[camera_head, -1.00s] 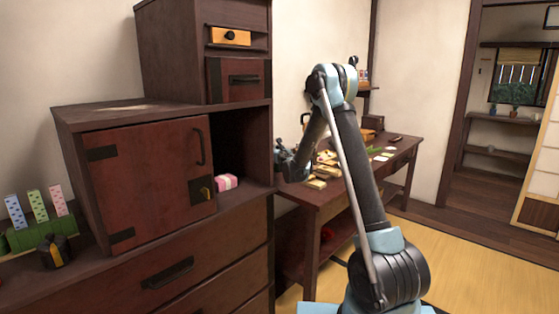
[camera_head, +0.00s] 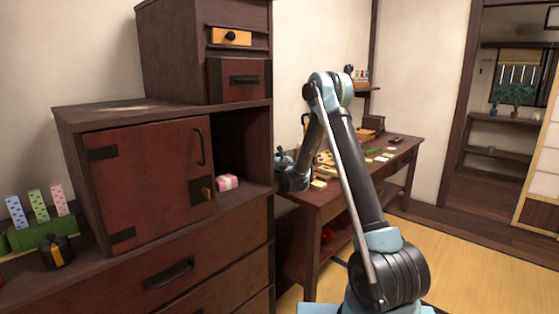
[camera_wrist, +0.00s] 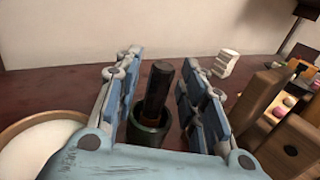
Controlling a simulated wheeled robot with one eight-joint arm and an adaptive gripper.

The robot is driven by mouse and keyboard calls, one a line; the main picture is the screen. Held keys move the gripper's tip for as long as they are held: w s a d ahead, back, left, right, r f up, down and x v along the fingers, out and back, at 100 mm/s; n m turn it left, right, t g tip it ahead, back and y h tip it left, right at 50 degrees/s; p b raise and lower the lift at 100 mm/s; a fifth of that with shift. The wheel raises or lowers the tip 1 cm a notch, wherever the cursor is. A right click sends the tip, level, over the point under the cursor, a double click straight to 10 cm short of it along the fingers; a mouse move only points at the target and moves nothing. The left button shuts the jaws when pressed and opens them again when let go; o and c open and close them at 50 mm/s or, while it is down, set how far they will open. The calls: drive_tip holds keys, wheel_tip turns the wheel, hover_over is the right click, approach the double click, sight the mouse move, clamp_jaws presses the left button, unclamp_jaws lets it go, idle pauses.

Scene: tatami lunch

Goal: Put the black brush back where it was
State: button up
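A black, upright cylindrical handle (camera_wrist: 159,82), which looks like the black brush, stands in a small dark green cup (camera_wrist: 149,132) in the wrist view. My gripper (camera_wrist: 160,68) is open, with its blue-padded fingers on either side of the handle and clear space on both sides. The handle leans slightly to the right, and its lower end is hidden inside the cup. In the head view my gripper (camera_head: 293,172) is at the near left end of the dark side table (camera_head: 316,203); the brush and cup cannot be made out there.
In the wrist view, a round bowl with white contents (camera_wrist: 38,150) is at left. A wooden box with pink and white balls (camera_wrist: 270,118) is close at right, and a small white object (camera_wrist: 226,63) stands behind. A dark cabinet (camera_head: 150,180) is left of the table.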

drive_tip(key=v, duration=1.2)
drive_tip(key=s+d+r+m+g+h, duration=0.1)
drive_tip(key=s+d+r+m+h, duration=0.2)
drive_tip(key=d+m, duration=0.3)
drive_tip(key=s+d+r+m+g+h, duration=0.1)
drive_tip(key=s+d+r+m+h, duration=0.15)
drive_tip(key=d+m, duration=0.4)
drive_tip(key=s+d+r+m+h, duration=0.3)
drive_tip(key=s+d+r+m, duration=0.1)
drive_tip(key=d, duration=0.5)
drive_tip(key=s+d+f+m+g, duration=0.1)
drive_tip(key=s+d+m+g, duration=0.1)
drive_tip(key=s+d+m, duration=0.4)
drive_tip(key=s+d+f+m+g, duration=0.1)
drive_tip(key=s+d+m+g, duration=0.2)
drive_tip(key=s, duration=0.5)
drive_tip(key=s+f+m+g+y, duration=0.1)
drive_tip(key=s+f+m, duration=0.3)
drive_tip(key=s, duration=0.7)
drive_tip(key=s+a+f+m+g+y, duration=0.1)
drive_tip(key=s+f+m+g, duration=0.3)
drive_tip(key=s, duration=0.7)
drive_tip(key=s+f+m+g+y, duration=0.1)
drive_tip(key=s+f+m, duration=0.3)
drive_tip(key=s, duration=0.7)
drive_tip(key=shift+a+m+g, duration=0.25)
drive_tip(key=shift+m+g, duration=0.6)
drive_tip(key=shift+g, duration=0.05)
drive_tip(key=shift+w, duration=0.1)
